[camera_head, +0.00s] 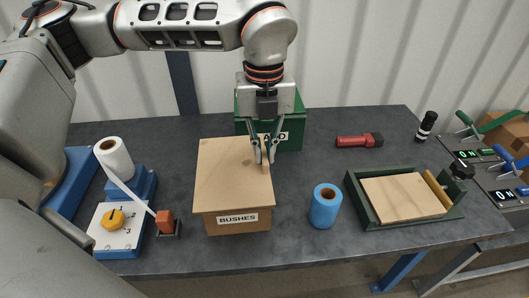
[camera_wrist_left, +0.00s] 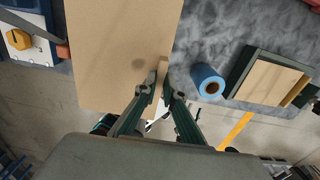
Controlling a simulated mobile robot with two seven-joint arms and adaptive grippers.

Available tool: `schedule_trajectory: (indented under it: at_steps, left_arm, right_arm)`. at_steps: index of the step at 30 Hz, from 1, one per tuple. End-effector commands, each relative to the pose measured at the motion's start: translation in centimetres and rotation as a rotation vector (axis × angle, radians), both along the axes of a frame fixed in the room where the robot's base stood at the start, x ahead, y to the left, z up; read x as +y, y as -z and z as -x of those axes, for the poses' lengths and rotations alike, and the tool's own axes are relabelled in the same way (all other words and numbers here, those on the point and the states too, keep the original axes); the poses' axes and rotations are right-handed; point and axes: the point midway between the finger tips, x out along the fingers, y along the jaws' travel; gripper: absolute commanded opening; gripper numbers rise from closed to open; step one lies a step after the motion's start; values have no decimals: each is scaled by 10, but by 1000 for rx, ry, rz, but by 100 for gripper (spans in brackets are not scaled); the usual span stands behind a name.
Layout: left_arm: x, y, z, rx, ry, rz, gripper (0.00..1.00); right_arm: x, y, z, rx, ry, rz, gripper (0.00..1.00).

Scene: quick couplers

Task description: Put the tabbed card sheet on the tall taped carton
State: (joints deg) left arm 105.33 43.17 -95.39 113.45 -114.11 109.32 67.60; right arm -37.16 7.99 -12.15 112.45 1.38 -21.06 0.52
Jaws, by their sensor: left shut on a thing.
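The tabbed card sheet (camera_head: 228,172) is a flat tan panel over an open-looking or covered brown carton (camera_head: 218,227) labelled BUSHES. It hides the carton's top, and its edges reach slightly past the sides. I cannot tell whether it touches the carton, and I see no tape on the carton. My left gripper (camera_head: 264,160) points down at the sheet's right side, shut on its upright tab. In the left wrist view the sheet (camera_wrist_left: 115,50) lies below the gripper (camera_wrist_left: 162,92), with the tab between the fingers. My right gripper is not in view.
A blue roll (camera_head: 325,206) stands close right of the carton. A green tray (camera_head: 359,208) holds a tan board further right. A green box (camera_head: 292,136) is behind. A blue label device (camera_head: 125,243) stands left. Brown cartons (camera_head: 508,132) sit far right.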

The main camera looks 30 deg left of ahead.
Motion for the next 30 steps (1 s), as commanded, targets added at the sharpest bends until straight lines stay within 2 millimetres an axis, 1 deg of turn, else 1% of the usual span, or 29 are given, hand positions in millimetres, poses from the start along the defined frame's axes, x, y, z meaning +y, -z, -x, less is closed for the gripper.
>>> schedule_trajectory:
  at_steps: [1,3,12,13,15,25,28,30]
  left_arm:
    - [0,6,0,1,0,0,0]
    - [0,8,0,-1,0,0,0]
    - [0,11,0,0,0,0,0]
    - [0,11,0,-1,0,-1,12]
    - [0,10,0,-1,0,-1,26]
    - [0,9,0,-1,0,0,26]
    - [0,3,0,-3,0,1,26]
    - [0,-4,-1,-4,0,1,26]
  right_arm:
    - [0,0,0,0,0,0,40]
    - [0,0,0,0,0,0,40]
    - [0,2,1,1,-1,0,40]
    - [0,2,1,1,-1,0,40]
    - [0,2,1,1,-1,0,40]
    - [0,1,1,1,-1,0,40]
    - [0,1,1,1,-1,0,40]
    - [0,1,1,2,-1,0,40]
